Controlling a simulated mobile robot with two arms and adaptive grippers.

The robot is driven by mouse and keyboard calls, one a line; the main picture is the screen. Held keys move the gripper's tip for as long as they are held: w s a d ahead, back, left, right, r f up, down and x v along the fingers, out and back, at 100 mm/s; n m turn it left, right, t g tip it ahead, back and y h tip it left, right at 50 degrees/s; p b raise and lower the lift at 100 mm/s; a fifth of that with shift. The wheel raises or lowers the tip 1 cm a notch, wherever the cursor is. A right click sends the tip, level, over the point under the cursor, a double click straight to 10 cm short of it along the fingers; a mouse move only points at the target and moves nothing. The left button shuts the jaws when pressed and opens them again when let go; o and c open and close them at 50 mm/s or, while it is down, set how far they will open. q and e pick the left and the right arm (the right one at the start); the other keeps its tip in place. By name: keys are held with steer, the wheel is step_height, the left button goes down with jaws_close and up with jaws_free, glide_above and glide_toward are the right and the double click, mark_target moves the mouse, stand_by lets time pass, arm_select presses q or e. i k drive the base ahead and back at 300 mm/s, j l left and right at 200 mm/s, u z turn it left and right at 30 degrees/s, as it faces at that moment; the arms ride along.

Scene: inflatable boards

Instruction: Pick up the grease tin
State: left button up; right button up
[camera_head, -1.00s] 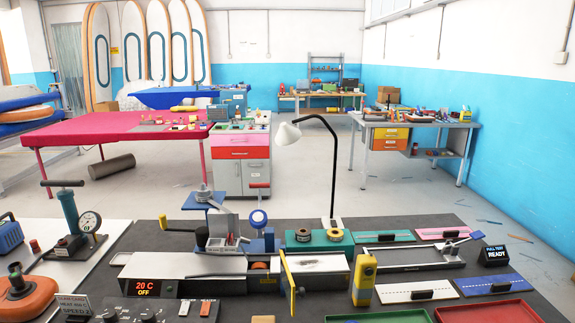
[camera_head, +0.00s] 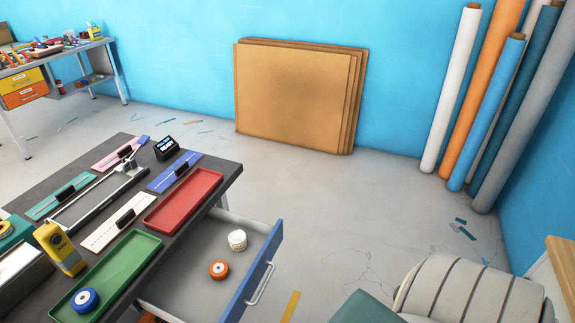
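I cannot make out a grease tin for certain in the head view. An open drawer (camera_head: 185,290) with a blue front sticks out from under the dark workbench. In it lie a small white round item (camera_head: 237,240) with a dotted side and an orange round item (camera_head: 219,270) with a pale centre. A blue round item (camera_head: 85,300) with a pale centre sits in the green tray (camera_head: 135,250) on the bench. Neither of my grippers is in view.
A red tray (camera_head: 184,201), a yellow device (camera_head: 60,248) and several coloured plates stand on the bench. Cardboard sheets (camera_head: 290,95) lean on the blue wall, with tall rolls (camera_head: 450,90) to their right. A grey ribbed object (camera_head: 470,295) is at bottom right. Floor beyond the drawer is mostly clear.

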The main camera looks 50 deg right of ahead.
mark_target(237, 240)
steer(key=z, duration=1)
